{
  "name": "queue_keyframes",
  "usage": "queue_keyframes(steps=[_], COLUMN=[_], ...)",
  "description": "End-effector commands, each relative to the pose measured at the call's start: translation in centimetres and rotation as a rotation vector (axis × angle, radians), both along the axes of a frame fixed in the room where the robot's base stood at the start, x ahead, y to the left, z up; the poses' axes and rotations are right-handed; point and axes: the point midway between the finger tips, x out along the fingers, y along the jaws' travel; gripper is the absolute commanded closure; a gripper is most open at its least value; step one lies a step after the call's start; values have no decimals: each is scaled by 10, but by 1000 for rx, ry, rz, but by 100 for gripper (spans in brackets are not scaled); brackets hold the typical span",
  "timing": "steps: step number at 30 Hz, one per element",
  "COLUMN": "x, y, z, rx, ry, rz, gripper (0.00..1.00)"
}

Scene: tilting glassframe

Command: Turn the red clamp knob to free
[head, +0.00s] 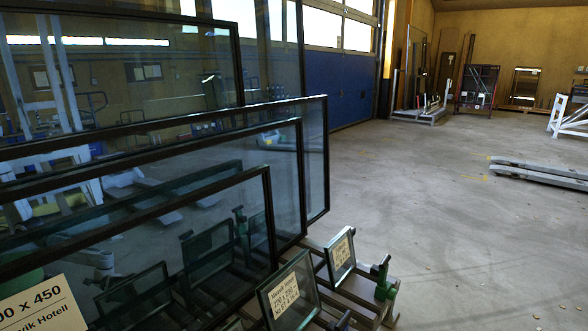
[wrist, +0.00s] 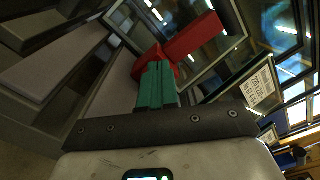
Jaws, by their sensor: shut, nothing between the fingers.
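The red clamp knob (wrist: 193,38) shows in the wrist view as a blocky red bar with a red part at its lower left end. My gripper (wrist: 156,68) has its two green fingers together, with nothing between them. The fingertips overlap the red part at its lower left end in the picture. I cannot tell whether they touch it. The fingers hide some of the red. In the head view I make out neither the red knob nor my gripper. Dark-framed glass panes (head: 230,190) fill the left of that view.
Small labelled panes (head: 288,292) stand on a metal rack, with a green clamp part (head: 384,283) at its right end. A labelled pane (wrist: 260,88) is right of my fingers, and grey rails (wrist: 52,60) lie to the left. The floor (head: 450,230) right of the rack is mostly clear.

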Motion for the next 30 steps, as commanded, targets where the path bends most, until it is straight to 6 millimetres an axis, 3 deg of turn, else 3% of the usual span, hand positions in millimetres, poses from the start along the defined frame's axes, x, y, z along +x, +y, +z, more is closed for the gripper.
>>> queue_keyframes(steps=[30], x=[3], y=[-3], z=[-5], rx=[0], ry=[0], rz=[0], gripper=[100])
